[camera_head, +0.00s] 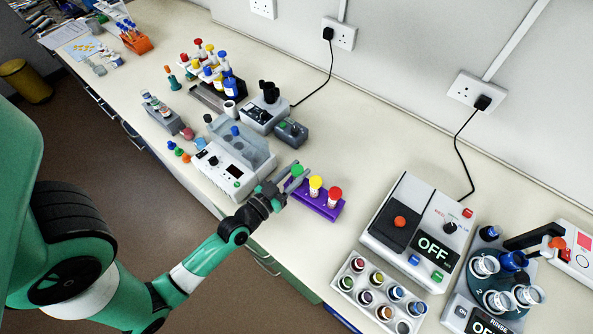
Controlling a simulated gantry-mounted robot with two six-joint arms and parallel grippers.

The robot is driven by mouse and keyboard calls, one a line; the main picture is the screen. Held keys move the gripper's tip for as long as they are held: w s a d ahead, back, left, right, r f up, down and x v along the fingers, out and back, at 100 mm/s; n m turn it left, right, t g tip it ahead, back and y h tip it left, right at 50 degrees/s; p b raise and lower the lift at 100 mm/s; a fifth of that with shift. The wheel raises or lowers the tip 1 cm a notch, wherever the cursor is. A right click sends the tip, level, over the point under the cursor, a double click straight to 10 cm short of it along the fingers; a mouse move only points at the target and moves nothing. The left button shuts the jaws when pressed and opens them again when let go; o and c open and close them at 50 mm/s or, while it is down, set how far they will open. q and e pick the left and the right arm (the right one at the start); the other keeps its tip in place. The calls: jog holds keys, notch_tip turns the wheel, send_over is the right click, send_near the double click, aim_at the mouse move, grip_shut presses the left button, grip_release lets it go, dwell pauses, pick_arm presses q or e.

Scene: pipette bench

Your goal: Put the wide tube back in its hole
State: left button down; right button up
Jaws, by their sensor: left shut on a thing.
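A purple rack (322,207) stands near the middle of the bench. A yellow-capped tube (315,189) and a red-capped tube (334,197) stand upright in it. My left gripper (289,181) is at the rack's left end, shut on a tube with a green cap (297,170). The gripper hides most of this tube, and I cannot tell whether its lower end is inside a hole of the rack. My right gripper is not in view.
A white device with a clear tank (238,150) stands close left of my gripper. An "OFF" machine (412,229) and a white tray of vials (349,294) stand to the right. Bare bench lies between the rack and that machine.

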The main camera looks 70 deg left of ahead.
pick_arm(q)
jog(key=shift+c, duration=2.2)
grip_release()
jog(key=b+v, duration=0.5)
jog(key=v, duration=0.6)
jog(key=shift+s, duration=0.3)
jog(key=shift+d+r, duration=0.1)
